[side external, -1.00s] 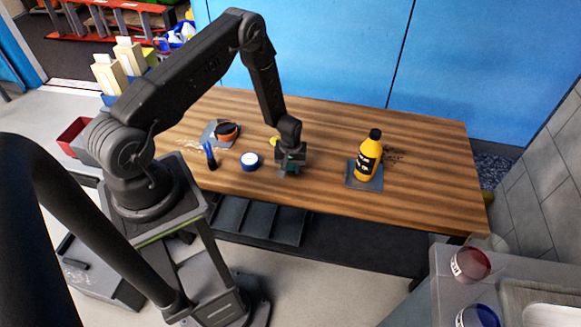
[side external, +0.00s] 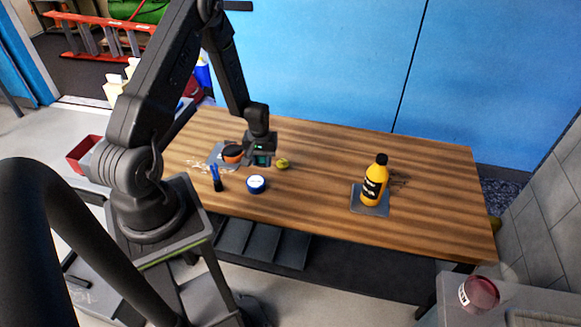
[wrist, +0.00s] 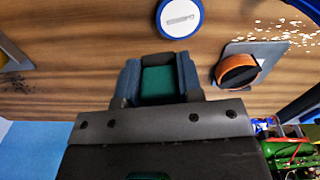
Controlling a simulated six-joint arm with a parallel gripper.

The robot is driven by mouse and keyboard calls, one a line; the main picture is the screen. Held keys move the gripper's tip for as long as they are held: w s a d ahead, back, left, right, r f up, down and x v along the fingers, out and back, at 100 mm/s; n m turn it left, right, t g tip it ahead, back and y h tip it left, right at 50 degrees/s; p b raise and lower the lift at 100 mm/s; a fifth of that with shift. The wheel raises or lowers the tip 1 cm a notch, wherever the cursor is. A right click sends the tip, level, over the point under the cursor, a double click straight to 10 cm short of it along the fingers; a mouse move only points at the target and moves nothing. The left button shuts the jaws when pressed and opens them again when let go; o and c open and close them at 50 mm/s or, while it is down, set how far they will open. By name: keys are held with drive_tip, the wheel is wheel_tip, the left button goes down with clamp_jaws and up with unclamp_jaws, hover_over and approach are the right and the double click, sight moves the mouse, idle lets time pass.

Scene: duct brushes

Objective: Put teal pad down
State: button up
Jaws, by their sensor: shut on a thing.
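My gripper (side external: 261,158) is shut on the teal pad (wrist: 158,84), which sits between the two fingers in the wrist view. In the side view only a small part of the teal pad (side external: 263,161) shows below the gripper. The gripper is low over the back left of the wooden table (side external: 325,190), just right of an orange and black round item (side external: 232,154) on a grey mat (wrist: 240,49). I cannot tell whether the pad touches the table.
A blue round tin with a white top (side external: 256,184) is in front of the gripper. A small yellow-green item (side external: 282,164) lies right of it. A blue brush (side external: 216,179) and white specks (wrist: 290,27) are leftward. A yellow bottle (side external: 374,187) stands on another mat. The middle table is clear.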

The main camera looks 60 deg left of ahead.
drive_tip(key=w+a+m, duration=0.1)
drive_tip(key=w+a, duration=0.2)
drive_tip(key=w, duration=0.4)
drive_tip(key=w+a+m, duration=0.1)
drive_tip(key=w+a, duration=0.2)
drive_tip(key=w, duration=0.4)
hover_over(323, 166)
drive_tip(key=f, duration=0.6)
drive_tip(key=shift+a+f, duration=0.2)
drive_tip(key=shift+f, duration=2.05)
drive_tip(key=shift+f, duration=0.1)
drive_tip(key=o, duration=0.9)
